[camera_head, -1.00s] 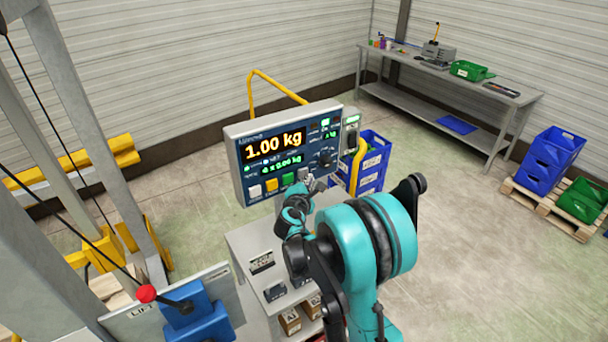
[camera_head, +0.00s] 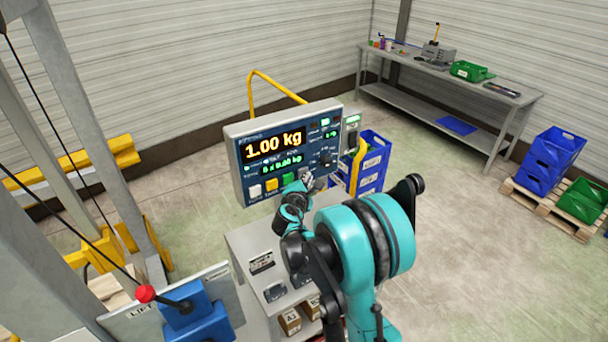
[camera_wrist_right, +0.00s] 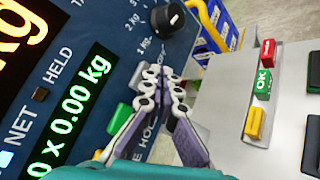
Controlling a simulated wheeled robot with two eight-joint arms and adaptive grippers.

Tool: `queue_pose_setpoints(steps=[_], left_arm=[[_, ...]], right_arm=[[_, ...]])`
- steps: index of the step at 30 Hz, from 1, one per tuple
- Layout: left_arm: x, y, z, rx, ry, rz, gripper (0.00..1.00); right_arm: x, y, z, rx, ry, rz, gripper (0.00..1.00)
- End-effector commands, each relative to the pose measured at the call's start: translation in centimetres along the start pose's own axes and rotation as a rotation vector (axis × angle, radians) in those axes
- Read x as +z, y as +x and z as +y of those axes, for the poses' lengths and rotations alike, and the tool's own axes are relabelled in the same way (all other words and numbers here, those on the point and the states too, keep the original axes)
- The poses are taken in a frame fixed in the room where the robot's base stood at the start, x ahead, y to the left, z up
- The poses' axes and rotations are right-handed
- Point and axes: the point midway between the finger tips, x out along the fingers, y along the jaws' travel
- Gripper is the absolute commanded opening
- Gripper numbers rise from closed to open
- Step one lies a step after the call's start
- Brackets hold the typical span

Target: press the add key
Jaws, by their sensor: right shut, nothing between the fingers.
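The scale's control panel (camera_head: 290,150) stands on a grey cabinet. Its large display (camera_head: 273,145) reads 1.00 kg, with a smaller green line below. A white key (camera_head: 255,190), a yellow key (camera_head: 271,185) and a green key (camera_head: 288,179) run along its lower edge; I cannot read which is the add key. My right gripper (camera_head: 307,181) is shut and empty at the right end of this row, covering that part. In the right wrist view its fingers (camera_wrist_right: 160,82) are in front of the panel face, beside the green key (camera_wrist_right: 121,116); contact cannot be told. My left gripper is out of view.
A black knob (camera_wrist_right: 168,20) is on the panel above my fingertips. To the right, a box carries red, green OK and yellow buttons (camera_wrist_right: 254,122). Blue crates (camera_head: 372,160) stand behind the panel. A yellow rail (camera_head: 357,165) rises at its right side.

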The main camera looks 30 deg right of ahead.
Motion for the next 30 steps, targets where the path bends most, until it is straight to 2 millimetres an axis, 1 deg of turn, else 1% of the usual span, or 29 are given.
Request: queue_pose_setpoints(steps=[21, 30], left_arm=[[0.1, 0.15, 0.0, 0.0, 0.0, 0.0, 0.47], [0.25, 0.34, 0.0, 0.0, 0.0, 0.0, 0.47]], right_arm=[[-0.33, 0.44, 0.33, 0.0, 0.0, 0.0, 0.0], [0.05, -0.13, -0.13, 0.0, 0.0, 0.0, 0.0]])
